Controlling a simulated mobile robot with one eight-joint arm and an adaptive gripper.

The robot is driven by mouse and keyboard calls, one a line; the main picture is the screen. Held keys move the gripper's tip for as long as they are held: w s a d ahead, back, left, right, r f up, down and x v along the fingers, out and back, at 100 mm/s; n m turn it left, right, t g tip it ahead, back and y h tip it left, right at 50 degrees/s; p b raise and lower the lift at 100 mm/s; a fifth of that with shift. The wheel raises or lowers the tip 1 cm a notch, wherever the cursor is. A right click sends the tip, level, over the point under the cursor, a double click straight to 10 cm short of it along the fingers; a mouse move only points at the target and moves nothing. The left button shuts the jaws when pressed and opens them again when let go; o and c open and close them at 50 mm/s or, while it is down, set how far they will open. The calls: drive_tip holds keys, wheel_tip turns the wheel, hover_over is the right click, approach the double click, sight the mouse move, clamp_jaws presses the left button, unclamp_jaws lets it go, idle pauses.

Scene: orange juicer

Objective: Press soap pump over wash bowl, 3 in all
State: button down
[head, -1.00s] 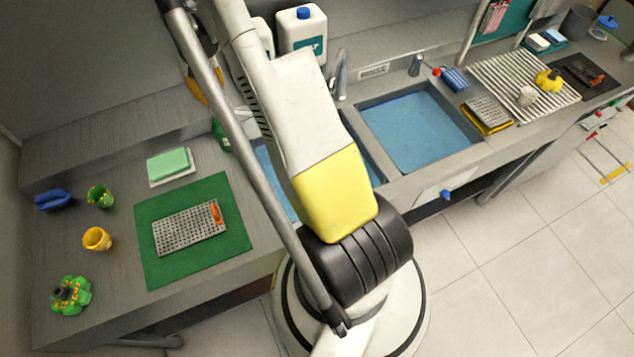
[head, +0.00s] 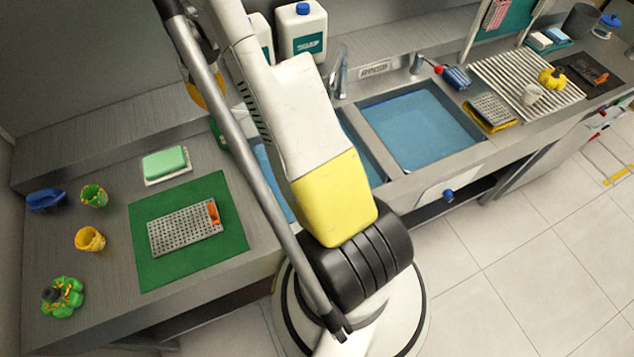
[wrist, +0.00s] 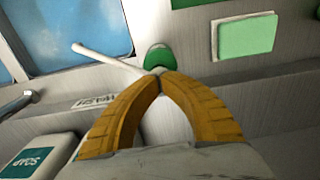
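In the wrist view, my gripper (wrist: 160,76) has its two orange fingers curved together with the tips meeting. A white spout (wrist: 110,57) runs from beside the fingertips toward a blue basin. A white body (wrist: 168,122), seemingly the soap pump's, shows between the fingers; I cannot tell whether the fingertips touch the pump. A green item (wrist: 160,57) lies just beyond the tips. The blue wash basin (wrist: 88,25) is at upper left. In the head view, my arm hides most of the left basin, and only an orange edge of my gripper shows behind it.
White jugs, one with a teal label (head: 303,32), stand behind the sinks. A faucet (head: 340,72) rises near the right basin (head: 418,130). The left counter holds a green mat (head: 180,262) with a metal grater (head: 186,230), a sponge (head: 166,161) and small cups.

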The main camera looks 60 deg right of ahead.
drive_tip(key=shift+f, duration=0.3)
drive_tip(key=shift+r, duration=0.25)
drive_tip(key=shift+r+p, duration=1.15)
drive_tip(key=shift+r, duration=1.1)
drive_tip(key=shift+f, duration=0.2)
